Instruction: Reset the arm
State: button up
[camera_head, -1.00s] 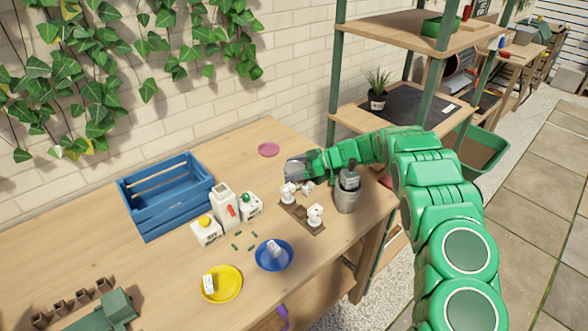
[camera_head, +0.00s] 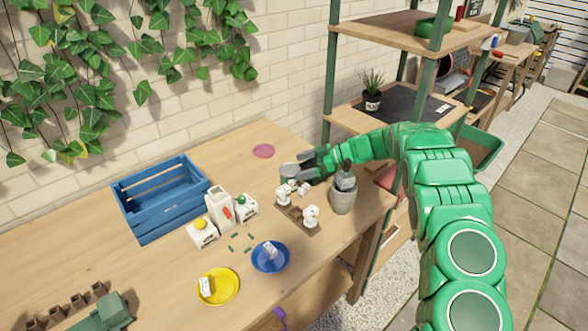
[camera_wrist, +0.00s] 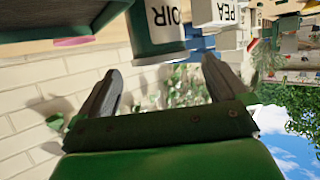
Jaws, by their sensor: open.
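My gripper (camera_head: 307,166) is open and empty at the end of my green arm, above the table's right part. A grey can (camera_head: 289,171) stands just left of the fingertips, no longer covered by them. In the wrist view the two dark fingers (camera_wrist: 160,72) are spread apart. A dark green and white can with black lettering (camera_wrist: 158,32) is beyond the fingertips, with a visible gap between the fingers.
Close to my gripper are a brown tray with white pieces (camera_head: 311,228) and a grey pot holding a dark bottle (camera_head: 343,197). A blue crate (camera_head: 160,210), yellow saucer (camera_head: 232,295) and blue saucer (camera_head: 283,265) are farther left. A shelf post (camera_head: 334,75) stands behind.

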jog(key=shift+v, duration=1.05)
jog(key=shift+r, duration=0.1)
